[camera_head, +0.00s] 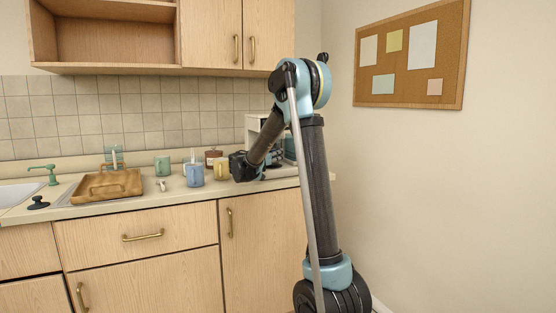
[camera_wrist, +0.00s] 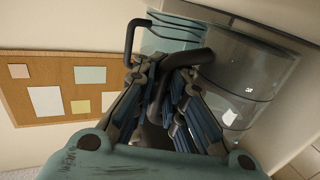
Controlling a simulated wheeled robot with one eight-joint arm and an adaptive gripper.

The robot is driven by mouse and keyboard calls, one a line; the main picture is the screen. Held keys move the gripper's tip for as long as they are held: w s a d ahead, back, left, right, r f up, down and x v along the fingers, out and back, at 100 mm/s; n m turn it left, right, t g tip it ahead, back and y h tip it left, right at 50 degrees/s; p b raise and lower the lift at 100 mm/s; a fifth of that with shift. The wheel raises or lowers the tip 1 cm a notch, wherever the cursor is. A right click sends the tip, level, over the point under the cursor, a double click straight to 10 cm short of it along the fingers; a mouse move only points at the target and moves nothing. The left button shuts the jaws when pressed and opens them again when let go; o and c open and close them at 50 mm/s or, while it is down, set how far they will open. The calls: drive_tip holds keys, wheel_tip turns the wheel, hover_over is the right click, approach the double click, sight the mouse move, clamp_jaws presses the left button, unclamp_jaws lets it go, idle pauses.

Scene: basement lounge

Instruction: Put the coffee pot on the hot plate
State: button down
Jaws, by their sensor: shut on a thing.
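In the wrist view, my gripper (camera_wrist: 168,105) is shut on the dark curved handle of the coffee pot. The pot's clear glass body (camera_wrist: 248,85) is to the right of the fingers. In the camera_head view, my gripper (camera_head: 270,163) is low over the right end of the counter, partly behind my arm. The pot there is mostly hidden by my arm. A pale coffee maker (camera_head: 252,126) stands at the back, also partly covered. I cannot make out the hot plate clearly, nor whether the pot touches it.
Close left of my gripper stand a yellow mug (camera_head: 221,169), a blue mug (camera_head: 194,176) and a brown jar (camera_head: 211,156). A wall with a corkboard (camera_head: 411,55) bounds the right.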

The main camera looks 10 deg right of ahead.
drive_tip(key=shift+f, duration=0.45)
drive_tip(key=c, duration=1.6)
unclamp_jaws()
drive_tip(key=shift+f, duration=0.1)
drive_tip(key=shift+c, duration=0.2)
